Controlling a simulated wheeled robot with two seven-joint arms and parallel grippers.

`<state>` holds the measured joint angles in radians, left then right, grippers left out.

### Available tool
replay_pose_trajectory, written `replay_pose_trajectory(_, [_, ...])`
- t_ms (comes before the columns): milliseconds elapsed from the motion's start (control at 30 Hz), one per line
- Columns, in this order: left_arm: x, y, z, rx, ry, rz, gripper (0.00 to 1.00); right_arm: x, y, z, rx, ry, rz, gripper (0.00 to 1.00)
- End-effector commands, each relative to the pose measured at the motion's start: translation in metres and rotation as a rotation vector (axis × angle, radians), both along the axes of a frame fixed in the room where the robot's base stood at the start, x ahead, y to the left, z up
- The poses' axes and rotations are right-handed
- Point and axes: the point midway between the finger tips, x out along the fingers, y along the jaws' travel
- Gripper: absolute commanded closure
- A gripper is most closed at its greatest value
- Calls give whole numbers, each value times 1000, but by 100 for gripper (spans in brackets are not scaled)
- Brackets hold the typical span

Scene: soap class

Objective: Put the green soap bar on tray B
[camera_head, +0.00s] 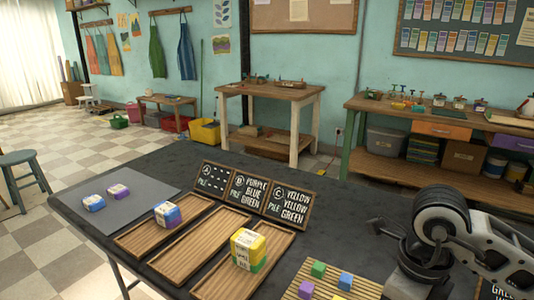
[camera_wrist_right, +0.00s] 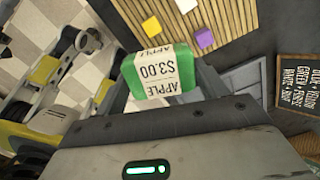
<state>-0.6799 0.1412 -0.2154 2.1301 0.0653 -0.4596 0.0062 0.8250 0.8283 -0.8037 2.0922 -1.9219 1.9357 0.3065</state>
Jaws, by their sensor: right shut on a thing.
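The green soap bar (camera_wrist_right: 158,75), with a white "APPLE $3.00" label, is between the fingers of my right gripper (camera_wrist_right: 160,85), which is shut on it. In the head view my right gripper (camera_head: 395,240) is at the lower right, beside the slatted board, and the bar is hidden there. Tray B (camera_head: 200,245) is the middle wooden tray, behind which a sign reads "purple, blue, green". It is empty. My left gripper is not in view.
Tray A (camera_head: 140,238) holds a purple-blue wrapped bar (camera_head: 167,214). Tray C (camera_head: 268,249) holds a yellow-and-green pile (camera_head: 247,249). A grey mat (camera_head: 135,212) bears two wrapped bars. A slatted board (camera_head: 365,289) with small coloured cubes lies in front.

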Motion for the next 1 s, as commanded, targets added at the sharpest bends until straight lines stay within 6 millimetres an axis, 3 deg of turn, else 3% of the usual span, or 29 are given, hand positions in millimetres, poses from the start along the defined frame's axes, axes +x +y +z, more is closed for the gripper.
replay_pose_trajectory(700, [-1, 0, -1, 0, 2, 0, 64, 14, 18, -1, 1, -6, 1869, 57])
replay_pose_trajectory(900, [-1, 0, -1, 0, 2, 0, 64, 17, 21, -2, 0, -5, 2250, 57])
replay_pose_trajectory(1000, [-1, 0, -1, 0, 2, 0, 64, 17, 22, -2, 0, -5, 2361, 57])
